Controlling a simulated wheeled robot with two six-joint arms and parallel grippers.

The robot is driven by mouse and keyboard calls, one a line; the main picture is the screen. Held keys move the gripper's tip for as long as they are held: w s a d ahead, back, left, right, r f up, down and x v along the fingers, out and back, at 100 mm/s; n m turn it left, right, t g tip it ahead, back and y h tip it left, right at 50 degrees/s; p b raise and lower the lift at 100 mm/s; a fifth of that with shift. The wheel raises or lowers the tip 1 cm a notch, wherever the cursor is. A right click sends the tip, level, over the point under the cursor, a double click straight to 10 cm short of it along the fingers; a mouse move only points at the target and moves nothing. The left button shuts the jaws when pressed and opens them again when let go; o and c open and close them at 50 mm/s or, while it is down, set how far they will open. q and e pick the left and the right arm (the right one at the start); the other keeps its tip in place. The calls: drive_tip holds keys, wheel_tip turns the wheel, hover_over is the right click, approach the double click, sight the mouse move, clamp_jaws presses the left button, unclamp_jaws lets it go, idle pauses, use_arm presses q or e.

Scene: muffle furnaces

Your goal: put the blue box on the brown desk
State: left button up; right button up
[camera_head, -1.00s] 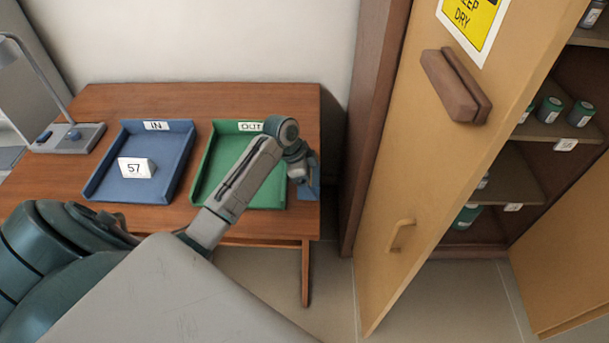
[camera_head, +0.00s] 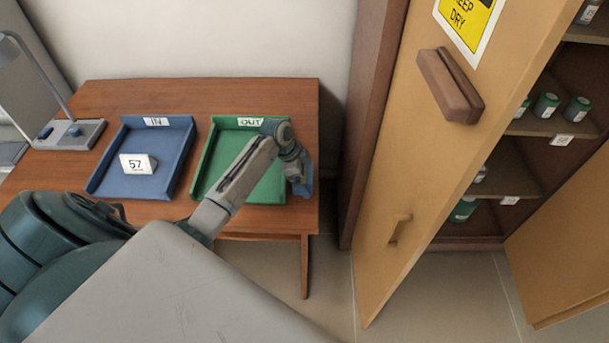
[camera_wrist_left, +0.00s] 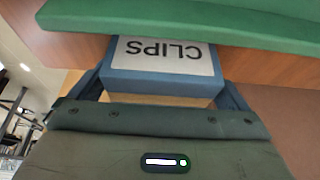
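The blue box (camera_wrist_left: 150,87) has a white label reading CLIPS, upside down in the left wrist view. It sits between the two fingers of my left gripper (camera_wrist_left: 163,92), which appear closed on its sides. In the head view my left gripper (camera_head: 300,180) points down at the right end of the brown desk (camera_head: 220,95), just right of the green tray. The arm's end hides most of the box there. I cannot tell whether the box touches the desk top. My right gripper is not in view.
The green OUT tray (camera_head: 204,165) and blue IN tray (camera_head: 105,165) occupy the desk's middle; a 57 card (camera_head: 138,164) stands in the blue one. A lamp (camera_head: 68,134) is at left. The open cabinet door (camera_head: 400,200) stands to the right of the desk.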

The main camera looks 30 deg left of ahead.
use_arm(q)
drive_tip(key=shift+r, duration=0.1)
drive_tip(key=b+v, duration=0.2)
drive_tip(key=v, duration=1)
drive_tip(key=shift+b, duration=0.35)
drive_tip(key=shift+d, duration=0.1)
